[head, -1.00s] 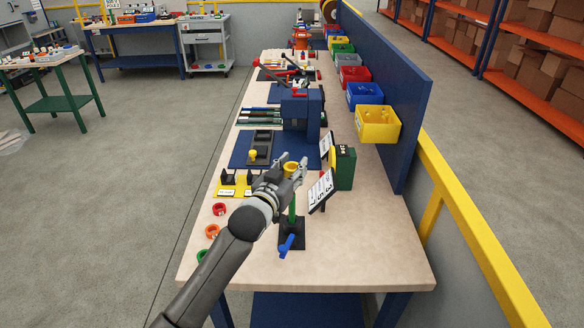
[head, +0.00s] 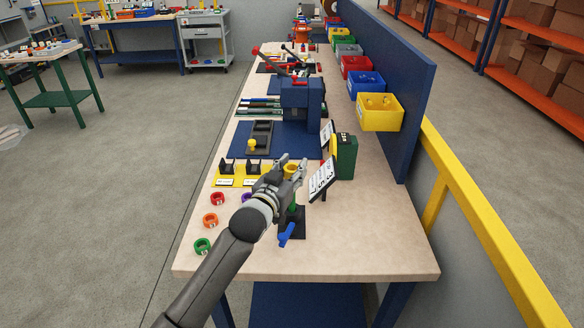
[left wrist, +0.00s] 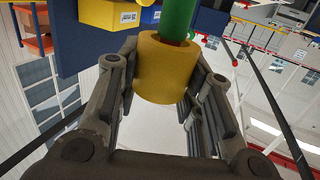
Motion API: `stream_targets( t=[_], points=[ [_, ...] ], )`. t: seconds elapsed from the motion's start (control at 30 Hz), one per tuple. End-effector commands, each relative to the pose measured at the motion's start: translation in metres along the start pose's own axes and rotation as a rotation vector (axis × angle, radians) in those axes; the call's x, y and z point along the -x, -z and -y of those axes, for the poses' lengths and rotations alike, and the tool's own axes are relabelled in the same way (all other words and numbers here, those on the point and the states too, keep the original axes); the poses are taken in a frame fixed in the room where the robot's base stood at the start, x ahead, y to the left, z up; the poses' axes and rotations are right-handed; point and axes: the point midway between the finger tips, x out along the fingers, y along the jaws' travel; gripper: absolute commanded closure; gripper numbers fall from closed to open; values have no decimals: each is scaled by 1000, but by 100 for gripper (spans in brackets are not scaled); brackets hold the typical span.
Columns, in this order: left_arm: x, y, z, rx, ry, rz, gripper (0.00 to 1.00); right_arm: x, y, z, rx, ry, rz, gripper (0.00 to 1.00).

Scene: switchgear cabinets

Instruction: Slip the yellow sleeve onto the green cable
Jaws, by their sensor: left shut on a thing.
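My left gripper (head: 296,168) is shut on the yellow sleeve (head: 290,168). In the left wrist view the sleeve (left wrist: 165,68) sits upright between the fingers (left wrist: 168,85). The green cable (left wrist: 178,18) meets the sleeve's open end there, with a dark reddish core showing at the opening. I cannot tell how far the cable is inside. In the head view the green cable (head: 292,207) stands below the sleeve in a black clamp base with a blue lever (head: 286,233); my gripper partly hides it. My right gripper is not in view.
Red (head: 217,198), orange (head: 210,220) and green (head: 202,246) rings lie left of my arm. A tilted white display (head: 322,180) and a green box (head: 346,155) stand close right of the gripper. The bench's front right is clear.

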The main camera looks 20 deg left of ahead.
Motion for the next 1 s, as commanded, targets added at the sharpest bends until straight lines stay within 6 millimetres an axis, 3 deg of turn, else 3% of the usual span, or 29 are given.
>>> stream_targets(
  t=[0.5,0.9,0.93,1.0],
  points=[
    [-2,-26,0,1,1,1,82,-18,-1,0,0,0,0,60],
    [-2,-28,0,1,0,0,82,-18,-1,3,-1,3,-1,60],
    [-2,-28,0,1,0,0,62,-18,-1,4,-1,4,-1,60],
    [-2,-28,0,1,0,0,52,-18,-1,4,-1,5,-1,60]
  ],
)
